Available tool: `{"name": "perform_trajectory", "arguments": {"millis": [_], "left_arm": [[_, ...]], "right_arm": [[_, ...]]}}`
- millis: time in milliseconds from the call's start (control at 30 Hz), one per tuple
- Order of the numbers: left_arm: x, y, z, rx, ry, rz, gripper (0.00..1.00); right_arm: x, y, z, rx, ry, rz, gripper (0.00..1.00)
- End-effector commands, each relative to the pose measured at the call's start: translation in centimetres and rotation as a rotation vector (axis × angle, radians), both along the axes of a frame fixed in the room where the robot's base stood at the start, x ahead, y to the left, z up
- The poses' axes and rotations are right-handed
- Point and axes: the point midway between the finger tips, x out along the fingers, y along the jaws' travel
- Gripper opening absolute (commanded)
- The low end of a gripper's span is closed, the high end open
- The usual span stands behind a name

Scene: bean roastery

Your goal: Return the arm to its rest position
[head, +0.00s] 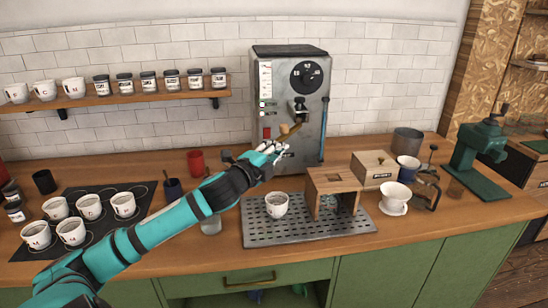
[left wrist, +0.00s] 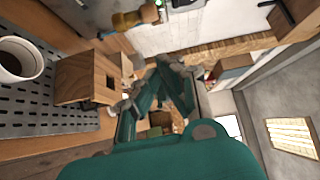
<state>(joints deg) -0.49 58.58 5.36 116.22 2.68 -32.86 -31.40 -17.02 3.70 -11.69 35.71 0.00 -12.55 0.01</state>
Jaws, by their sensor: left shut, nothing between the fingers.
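My left arm (head: 160,220) reaches from the lower left up to the front of the grey coffee machine (head: 285,85). My left gripper (head: 278,150) is shut and empty, just below the machine's wooden-handled portafilter (head: 291,130). I cannot tell in the head view whether it touches the handle. The fingers also show in the left wrist view (left wrist: 165,88), where the wooden handle (left wrist: 128,20) is at the top, apart from them. My right gripper is not in view.
A white cup (head: 276,205) stands on the perforated drip tray (head: 300,238); the wrist view shows dark contents in the cup (left wrist: 20,62). A wooden stand (head: 333,182) is right of it. Several cups sit on a dark mat (head: 100,237) at left. A green grinder (head: 478,155) stands right.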

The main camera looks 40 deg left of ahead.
Motion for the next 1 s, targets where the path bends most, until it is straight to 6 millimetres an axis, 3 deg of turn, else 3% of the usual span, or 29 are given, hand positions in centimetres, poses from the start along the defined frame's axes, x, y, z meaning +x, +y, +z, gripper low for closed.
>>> {"name": "perform_trajectory", "arguments": {"millis": [200,433,533,667,767,900,1000], "left_arm": [[-1.2,-0.1,0.0,0.002,0.001,-0.001,0.00],[-1.3,-0.1,0.0,-0.002,0.002,0.000,0.00],[-1.7,-0.4,-1.8,-0.042,0.029,0.011,0.00],[-3.4,-2.0,-7.8,-0.189,0.135,0.059,0.00],[-6.2,-4.4,-14.2,-0.361,0.258,0.127,0.00],[-11.8,-8.8,-22.3,-0.612,0.445,0.253,0.00],[-16.2,-12.2,-26.5,-0.772,0.570,0.350,0.00]], "right_arm": [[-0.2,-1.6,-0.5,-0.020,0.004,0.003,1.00],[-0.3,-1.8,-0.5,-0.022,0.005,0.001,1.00],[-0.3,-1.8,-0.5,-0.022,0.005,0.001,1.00],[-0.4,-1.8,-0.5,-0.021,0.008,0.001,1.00],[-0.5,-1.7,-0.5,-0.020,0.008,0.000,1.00],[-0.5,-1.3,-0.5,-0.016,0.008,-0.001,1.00],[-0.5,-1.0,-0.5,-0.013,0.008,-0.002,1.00]]}}
